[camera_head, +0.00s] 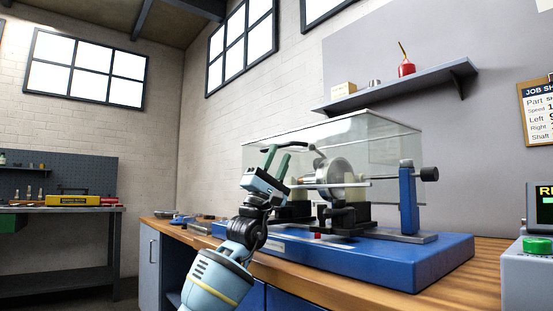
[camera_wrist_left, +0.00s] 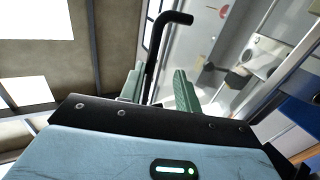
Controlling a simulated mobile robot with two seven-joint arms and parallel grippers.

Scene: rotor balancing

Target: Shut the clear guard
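The clear guard (camera_head: 395,148) is a see-through box over the rotor (camera_head: 336,172) on the blue balancing machine (camera_head: 420,262). How far its lower edge is from the base is hard to tell. A black bent handle (camera_head: 301,145) shows at its front; it also shows in the left wrist view (camera_wrist_left: 151,70). My left gripper (camera_head: 279,152) is raised at the guard's front left, its green fingers apart. In the left wrist view the handle rises between the fingers, with a visible gap to the right finger; contact cannot be told. My right gripper is out of view.
The machine stands on a wooden bench (camera_head: 475,281). A control box with a green button (camera_head: 537,246) is at the right. A wall shelf (camera_head: 400,88) with a red oil can (camera_head: 406,69) hangs above the guard. Small tools lie at the bench's left end.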

